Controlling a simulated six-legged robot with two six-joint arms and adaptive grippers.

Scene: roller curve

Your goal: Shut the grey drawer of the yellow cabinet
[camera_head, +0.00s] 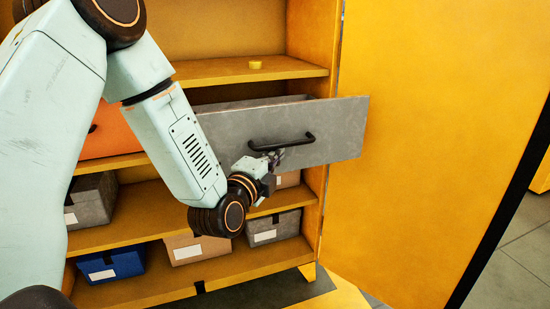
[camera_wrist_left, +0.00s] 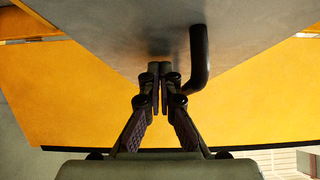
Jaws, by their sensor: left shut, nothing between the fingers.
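The grey drawer (camera_head: 340,118) of the yellow cabinet (camera_head: 305,60) is pulled out, its front standing forward of the shelves. A black bar handle (camera_head: 283,143) is on its front and also shows in the left wrist view (camera_wrist_left: 199,55). My left gripper (camera_head: 277,157) is shut and empty, at the drawer front just below the handle's left part. In the left wrist view its fingertips (camera_wrist_left: 160,72) are close together, near the grey face and beside the handle; whether they touch it I cannot tell. My right gripper is not in view.
The yellow cabinet door (camera_head: 430,150) stands open on the right. An orange drawer (camera_head: 108,133) is left of the grey one, partly behind my arm. Storage boxes, including a blue one (camera_head: 112,263), sit on the lower shelves. A small yellow object (camera_head: 255,65) lies on the shelf above.

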